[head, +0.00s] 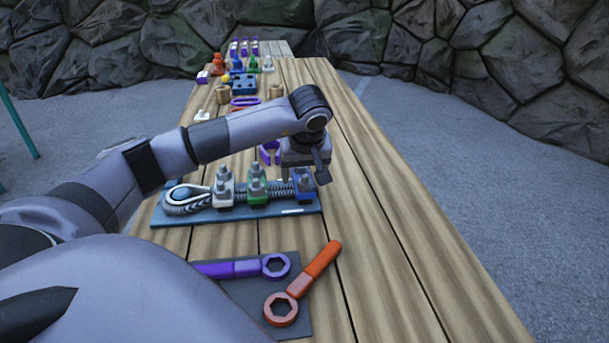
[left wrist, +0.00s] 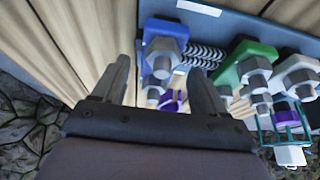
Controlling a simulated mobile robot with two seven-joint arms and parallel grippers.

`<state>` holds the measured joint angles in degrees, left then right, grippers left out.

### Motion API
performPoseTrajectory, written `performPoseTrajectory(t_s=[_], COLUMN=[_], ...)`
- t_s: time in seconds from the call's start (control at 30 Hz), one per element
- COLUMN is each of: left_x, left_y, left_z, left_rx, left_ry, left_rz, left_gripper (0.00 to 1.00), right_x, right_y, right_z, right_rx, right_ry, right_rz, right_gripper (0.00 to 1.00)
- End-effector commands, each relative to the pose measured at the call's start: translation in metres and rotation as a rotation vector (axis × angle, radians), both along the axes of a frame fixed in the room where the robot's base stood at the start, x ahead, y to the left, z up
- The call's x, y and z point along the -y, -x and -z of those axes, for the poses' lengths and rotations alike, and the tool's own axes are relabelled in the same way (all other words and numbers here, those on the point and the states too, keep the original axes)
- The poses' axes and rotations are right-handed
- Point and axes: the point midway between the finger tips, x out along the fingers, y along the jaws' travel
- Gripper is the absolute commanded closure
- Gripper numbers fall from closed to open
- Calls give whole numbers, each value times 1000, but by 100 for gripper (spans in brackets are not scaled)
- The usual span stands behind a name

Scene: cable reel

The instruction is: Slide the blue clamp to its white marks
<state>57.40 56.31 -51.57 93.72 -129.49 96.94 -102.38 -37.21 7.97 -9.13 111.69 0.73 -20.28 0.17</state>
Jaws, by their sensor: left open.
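The blue clamp (head: 304,186) sits at the right end of the cable on the blue board (head: 240,214), with grey bolts and nuts on top. It also shows in the left wrist view (left wrist: 153,46). A white mark (head: 292,211) lies on the board's near edge, slightly left of the clamp; the left wrist view shows a white mark (left wrist: 198,8) too. I cannot make out a second mark. My left gripper (left wrist: 160,72) is open, its fingers on either side of the blue clamp's line; contact cannot be told. My right gripper is not in view.
A green clamp (head: 257,190) and a white clamp (head: 223,188) stand left along the cable (head: 187,199). A purple wrench (head: 235,269) and an orange wrench (head: 317,268) lie in front. Small parts stand farther back. The table's right side (head: 390,230) is clear.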

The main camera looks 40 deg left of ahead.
Motion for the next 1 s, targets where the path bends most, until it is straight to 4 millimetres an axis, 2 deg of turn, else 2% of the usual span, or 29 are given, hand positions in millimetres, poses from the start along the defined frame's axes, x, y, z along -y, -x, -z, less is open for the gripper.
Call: performPoseTrajectory(t_s=[0.2,0.47,0.6,0.7,0.83,1.0], left_x=[-5,-5,-5,-5,-8,-21], left_y=[-4,-5,-5,-5,-2,13], left_z=[17,18,18,18,18,18], left_rx=[-2,1,1,1,0,0], left_ry=[1,2,2,2,1,-1], left_rz=[1,2,2,2,0,-1], left_gripper=[28,28,73,100,100,100], right_x=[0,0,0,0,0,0], right_y=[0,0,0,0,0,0], right_z=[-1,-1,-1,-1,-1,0], right_rx=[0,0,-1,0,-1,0], right_ry=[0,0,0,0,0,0], right_rz=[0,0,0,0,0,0], right_gripper=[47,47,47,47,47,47])
